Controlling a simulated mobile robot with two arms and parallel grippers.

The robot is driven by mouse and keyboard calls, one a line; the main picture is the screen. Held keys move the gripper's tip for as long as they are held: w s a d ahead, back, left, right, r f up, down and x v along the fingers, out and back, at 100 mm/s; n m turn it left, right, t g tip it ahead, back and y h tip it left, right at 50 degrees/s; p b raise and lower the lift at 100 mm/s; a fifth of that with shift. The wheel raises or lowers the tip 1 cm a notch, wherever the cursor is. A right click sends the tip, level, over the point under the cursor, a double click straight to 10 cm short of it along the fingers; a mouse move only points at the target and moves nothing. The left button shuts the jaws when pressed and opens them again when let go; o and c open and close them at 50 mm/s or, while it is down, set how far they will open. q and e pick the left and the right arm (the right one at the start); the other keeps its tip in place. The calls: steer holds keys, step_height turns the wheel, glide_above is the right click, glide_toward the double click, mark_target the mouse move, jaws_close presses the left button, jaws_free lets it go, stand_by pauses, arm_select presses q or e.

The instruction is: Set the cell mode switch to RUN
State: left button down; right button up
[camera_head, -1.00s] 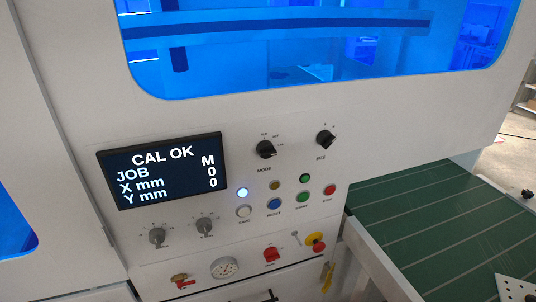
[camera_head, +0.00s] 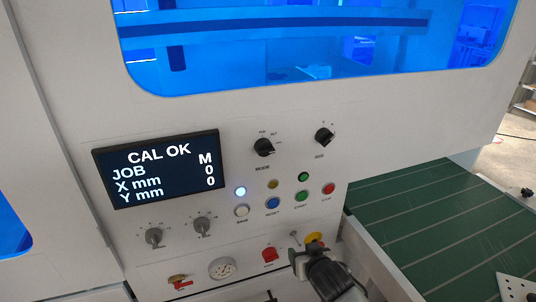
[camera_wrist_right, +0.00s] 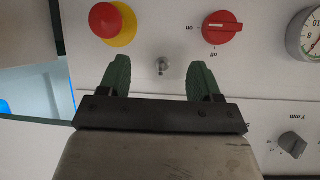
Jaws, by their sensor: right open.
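The mode switch (camera_head: 263,148) is a black rotary knob above the word MODE on the white panel. It has small labels around its top and right, too small to read surely; I cannot tell which one it points at. My right gripper (camera_head: 308,260) is low in the head view, below and right of the switch, apart from it. In the right wrist view its two dark green fingers (camera_wrist_right: 160,74) are spread and empty. A small metal key switch or toggle shows between them. The mode switch is outside that view. My left gripper is not in view.
A second black knob (camera_head: 324,136) sits right of the mode switch. A screen (camera_head: 158,168) reads CAL OK. Lit and coloured buttons lie below the switch. A red emergency stop (camera_wrist_right: 112,22) and a red rotary switch (camera_wrist_right: 221,27) are near my right fingers. A green conveyor (camera_head: 430,215) is at right.

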steer(key=a+r+t+y, duration=0.2)
steer(key=a+r+t, duration=0.15)
steer(key=r, duration=1.45)
steer(key=t+y, duration=0.2)
glide_toward(268, 152)
steer(key=p+x, duration=0.2)
steer(key=x, duration=0.8)
steer(key=c, duration=0.9)
